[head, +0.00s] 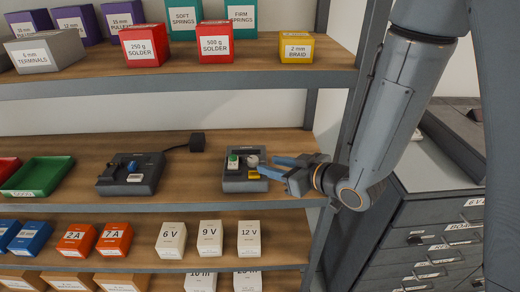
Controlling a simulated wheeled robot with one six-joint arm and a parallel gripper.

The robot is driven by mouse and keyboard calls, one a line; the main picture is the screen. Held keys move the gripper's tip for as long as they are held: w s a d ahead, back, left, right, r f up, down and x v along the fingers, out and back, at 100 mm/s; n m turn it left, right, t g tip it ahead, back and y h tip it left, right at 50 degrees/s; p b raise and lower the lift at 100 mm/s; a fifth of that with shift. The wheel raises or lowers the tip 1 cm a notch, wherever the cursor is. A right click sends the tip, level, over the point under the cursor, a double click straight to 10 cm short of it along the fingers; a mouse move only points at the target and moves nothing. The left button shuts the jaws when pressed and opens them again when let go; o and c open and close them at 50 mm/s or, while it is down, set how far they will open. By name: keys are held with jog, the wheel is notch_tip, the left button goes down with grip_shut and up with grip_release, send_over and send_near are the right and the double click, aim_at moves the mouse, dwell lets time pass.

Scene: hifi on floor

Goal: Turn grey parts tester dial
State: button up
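A dark grey tester box (232,186) sits on the middle shelf. On its top are a round light grey dial (252,160), a green-and-white part (233,161) on the left and a yellow part (254,175) at the front. My gripper (266,164) reaches in from the right with two blue fingers spread apart. The fingertips are just right of the dial, over the box's right side. I see nothing between them. Whether a finger touches the dial or the box is too small to tell.
The upper shelf (150,83) is overhead. Voltage boxes (210,240) stand below. A shelf post and grey cabinet (425,215) are at right.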

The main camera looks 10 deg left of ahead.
aim_at(253, 159)
jog(key=p+x, duration=0.1)
jog(key=x, duration=0.3)
jog(key=p+x, duration=0.1)
jog(key=x, duration=0.3)
jog(key=shift+w+r+p, duration=0.15)
jog(key=shift+w+p, duration=0.15)
jog(key=shift+w, duration=0.05)
jog(key=shift+d, duration=0.1)
jog(key=c, duration=0.8)
